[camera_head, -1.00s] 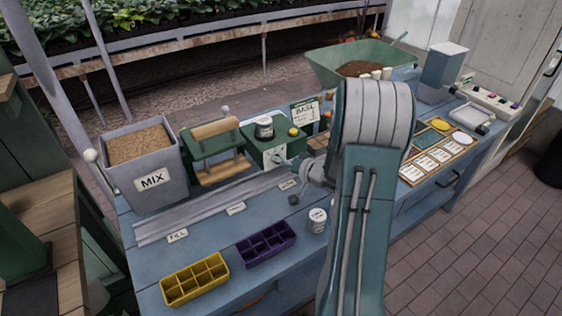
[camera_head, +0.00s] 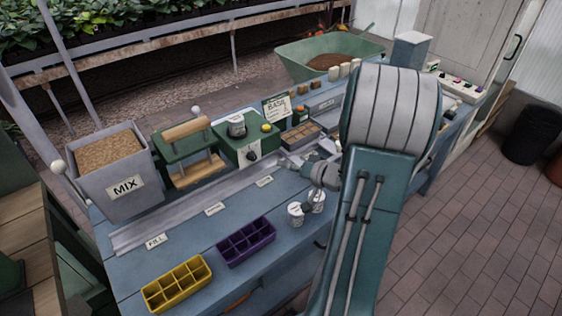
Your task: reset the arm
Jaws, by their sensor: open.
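My arm rises in the right half of the head view, its large teal and grey links in front of the bench. My gripper (camera_head: 311,182) shows as grey parts just left of the arm, over the blue bench (camera_head: 195,235). It is open and I see nothing held in it. Part of it is hidden behind my arm. Two small white pots (camera_head: 296,213) stand just below it; whether it touches them I cannot tell.
A purple tray (camera_head: 246,241) and a yellow tray (camera_head: 177,284) lie at the bench front. A grey MIX bin (camera_head: 124,187), a green press (camera_head: 187,150) and a green box with a knob (camera_head: 243,146) stand behind. A wheelbarrow (camera_head: 300,58) is beyond. Brick floor lies right.

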